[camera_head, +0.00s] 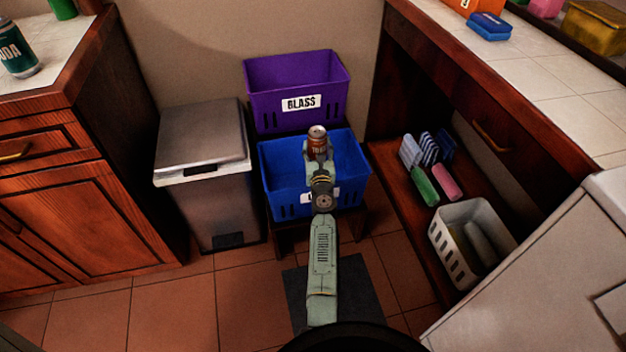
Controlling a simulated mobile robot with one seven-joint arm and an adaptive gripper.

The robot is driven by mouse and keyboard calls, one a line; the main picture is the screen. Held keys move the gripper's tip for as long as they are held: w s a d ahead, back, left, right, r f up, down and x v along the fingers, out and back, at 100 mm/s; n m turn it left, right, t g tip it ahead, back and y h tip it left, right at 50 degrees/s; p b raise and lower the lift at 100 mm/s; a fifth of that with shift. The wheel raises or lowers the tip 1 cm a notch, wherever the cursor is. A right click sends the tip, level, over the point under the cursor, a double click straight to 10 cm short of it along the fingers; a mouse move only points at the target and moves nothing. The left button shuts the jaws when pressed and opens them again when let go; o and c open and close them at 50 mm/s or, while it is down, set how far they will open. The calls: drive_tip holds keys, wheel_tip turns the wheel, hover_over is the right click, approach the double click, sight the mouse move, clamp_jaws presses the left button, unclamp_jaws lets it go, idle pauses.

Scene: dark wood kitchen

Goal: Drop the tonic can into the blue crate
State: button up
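The tonic can (317,142), brown with a pale top and partly legible lettering, is upright at the end of my arm. My gripper (318,160) is around the lower part of the can; its fingers are small here but appear closed on it. Can and gripper appear over the blue crate (283,176), in front of its back wall in the picture. The blue crate stands on a low dark wood stand. My arm hides part of its front wall and its label. The height of the can above the crate floor is hard to tell.
A purple crate (295,84) labelled GLASS stands behind the blue one. A steel pedal bin (205,175) is at its left. At right are a wood shelf with a white basket (449,251) and a counter (543,82). A soda can (17,52) stands on the left counter.

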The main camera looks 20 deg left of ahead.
drive_tip(key=o, duration=0.5)
drive_tip(key=v, duration=1.2)
idle(0.3)
